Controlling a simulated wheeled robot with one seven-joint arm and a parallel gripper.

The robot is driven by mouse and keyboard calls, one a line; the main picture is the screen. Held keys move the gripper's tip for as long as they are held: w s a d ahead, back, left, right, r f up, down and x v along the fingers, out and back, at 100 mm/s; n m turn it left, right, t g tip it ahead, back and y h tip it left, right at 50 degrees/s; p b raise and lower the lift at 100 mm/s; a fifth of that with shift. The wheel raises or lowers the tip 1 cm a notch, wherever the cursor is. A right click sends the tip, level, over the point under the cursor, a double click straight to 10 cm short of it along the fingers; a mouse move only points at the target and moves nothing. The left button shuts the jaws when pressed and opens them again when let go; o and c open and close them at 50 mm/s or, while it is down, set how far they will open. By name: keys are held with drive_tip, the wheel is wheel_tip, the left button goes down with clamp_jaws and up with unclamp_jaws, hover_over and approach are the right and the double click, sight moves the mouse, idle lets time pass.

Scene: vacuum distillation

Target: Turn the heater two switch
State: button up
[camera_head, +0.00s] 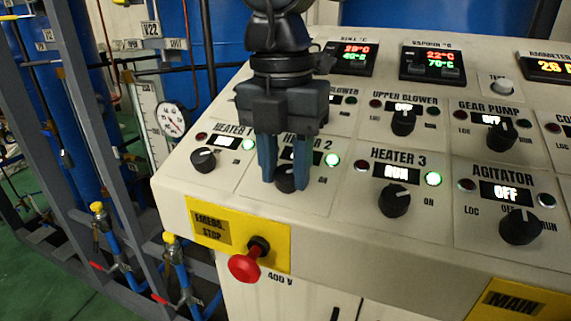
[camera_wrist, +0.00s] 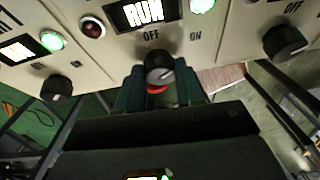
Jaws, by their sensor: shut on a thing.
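The heater two switch is a black rotary knob (camera_head: 284,181) on the sloped panel, under the HEATER 2 label. My gripper (camera_head: 286,186) comes down from above with one blue finger on each side of the knob, shut on it. In the wrist view the knob (camera_wrist: 159,68) sits between the fingers (camera_wrist: 160,90), below the OFF mark, with ON to its right. The display (camera_wrist: 142,13) above it reads RUN. The green lamp (camera_head: 333,160) is lit and the red lamp (camera_wrist: 92,27) looks dark. The gripper partly hides the label and display in the head view.
The heater 1 knob (camera_head: 203,160) is to the left and the heater 3 knob (camera_head: 396,200) to the right. A red emergency stop button (camera_head: 246,265) projects from the panel front below. The agitator knob (camera_head: 519,227) is farther right. Pipes and frames stand at left.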

drive_tip(key=n+h+b, duration=0.1)
drive_tip(key=n, duration=0.1)
drive_tip(key=n+h+b, duration=0.1)
drive_tip(key=n, duration=0.2)
drive_tip(key=shift+a+f, duration=0.1)
drive_tip(key=shift+a, duration=0.05)
drive_tip(key=n+h, duration=0.1)
drive_tip(key=n, duration=0.2)
drive_tip(key=n+h+b, duration=0.1)
drive_tip(key=n, duration=0.1)
drive_tip(key=shift+n+t, duration=0.4)
idle(0.4)
drive_tip(key=o, duration=1)
drive_tip(key=shift+o, duration=0.2)
drive_tip(key=shift+a, duration=0.1)
drive_tip(key=b+v, duration=0.1)
drive_tip(key=v, duration=0.7)
drive_tip(key=shift+s, duration=0.1)
